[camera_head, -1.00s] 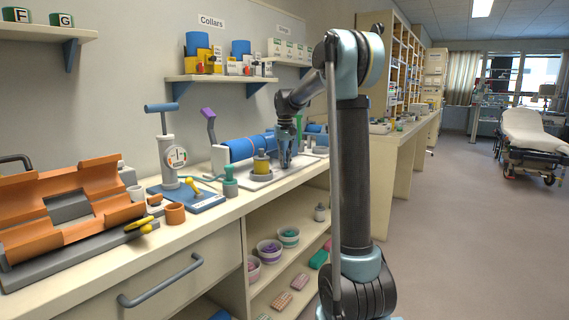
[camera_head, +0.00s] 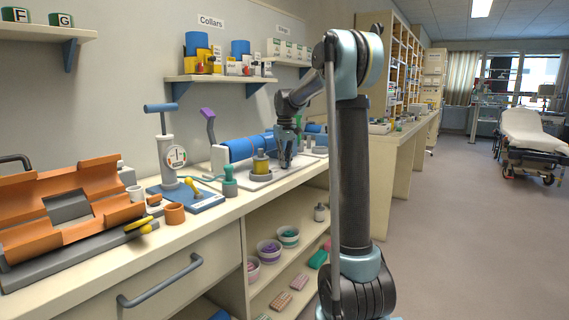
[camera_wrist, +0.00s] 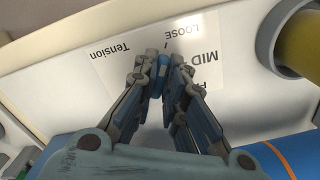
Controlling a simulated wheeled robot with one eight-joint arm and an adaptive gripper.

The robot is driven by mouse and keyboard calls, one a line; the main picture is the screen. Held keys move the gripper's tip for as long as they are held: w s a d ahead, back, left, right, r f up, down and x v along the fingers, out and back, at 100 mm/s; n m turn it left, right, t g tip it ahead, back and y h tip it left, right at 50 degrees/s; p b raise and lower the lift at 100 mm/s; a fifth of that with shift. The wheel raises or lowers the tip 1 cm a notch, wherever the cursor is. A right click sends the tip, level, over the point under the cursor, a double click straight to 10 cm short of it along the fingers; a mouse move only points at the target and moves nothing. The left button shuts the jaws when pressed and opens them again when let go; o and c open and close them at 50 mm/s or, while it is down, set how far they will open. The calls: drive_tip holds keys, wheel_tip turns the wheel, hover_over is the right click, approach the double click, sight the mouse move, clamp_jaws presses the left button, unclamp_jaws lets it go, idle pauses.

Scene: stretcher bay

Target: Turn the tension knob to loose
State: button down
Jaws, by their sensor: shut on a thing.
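My gripper (camera_head: 285,165) is down at the white plate (camera_head: 259,185) on the bench, just right of a yellow cylinder on a grey base. In the wrist view the fingertips of my gripper (camera_wrist: 160,65) are closed together over a white label (camera_wrist: 112,68) reading Tension, LOOSE and MID, with a third word partly hidden. A small blue piece (camera_wrist: 162,76) shows between the fingers and appears to be the tension knob; the fingers hide most of it. The fingertips are close to the LOOSE mark (camera_wrist: 166,47). Which setting the knob points to is not clear.
The yellow cylinder (camera_head: 261,165) stands close to my gripper's left. A blue roll (camera_head: 246,148) lies behind it. A pump with a gauge (camera_head: 176,156) and an orange splint (camera_head: 95,200) stand farther left. Shelves with tubs (camera_head: 269,251) lie below the bench.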

drive_tip(key=shift+w, duration=0.1)
drive_tip(key=c, duration=1.7)
unclamp_jaws()
drive_tip(key=shift+o, duration=0.2)
wheel_tip(320, 180, up, 12)
